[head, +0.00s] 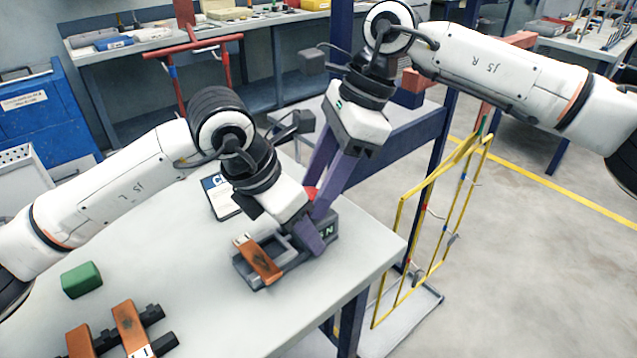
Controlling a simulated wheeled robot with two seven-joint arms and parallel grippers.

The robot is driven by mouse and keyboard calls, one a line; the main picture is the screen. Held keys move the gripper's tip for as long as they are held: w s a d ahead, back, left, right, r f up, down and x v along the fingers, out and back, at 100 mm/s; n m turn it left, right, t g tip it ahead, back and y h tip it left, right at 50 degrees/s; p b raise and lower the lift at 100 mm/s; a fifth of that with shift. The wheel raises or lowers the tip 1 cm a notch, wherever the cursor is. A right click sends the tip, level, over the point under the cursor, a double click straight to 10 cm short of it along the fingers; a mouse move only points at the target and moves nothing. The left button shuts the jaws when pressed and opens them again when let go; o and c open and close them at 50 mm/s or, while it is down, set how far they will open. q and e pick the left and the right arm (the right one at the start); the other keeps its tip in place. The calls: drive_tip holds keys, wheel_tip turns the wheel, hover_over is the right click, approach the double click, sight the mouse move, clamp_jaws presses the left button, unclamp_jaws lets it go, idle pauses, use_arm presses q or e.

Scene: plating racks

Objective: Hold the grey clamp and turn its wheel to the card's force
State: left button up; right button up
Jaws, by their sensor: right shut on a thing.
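The grey clamp (276,240) sits on the white table, with an orange-brown bar (260,262) with dark marks lying across its near left part. A small piece of its red wheel (310,192) shows between the purple fingers. My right gripper (322,198) comes down from above and is shut on the wheel; its fingers hide most of it. My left gripper (318,238) is low at the clamp's right end, by a dark block with pale letters. Whether its fingers grip the clamp is hidden. The card (222,197) lies behind the clamp, partly covered; its force cannot be read.
A green block (81,280) lies at the table's left. Orange-brown bars (131,328) rest on black supports at the front left. A yellow wire rack (402,240) stands right of the table, beside a blue post. The table's front middle is clear.

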drive_tip(key=shift+r+m+t, duration=0.15)
drive_tip(key=shift+m+t, duration=0.55)
drive_tip(key=shift+m, duration=1)
idle(6.2)
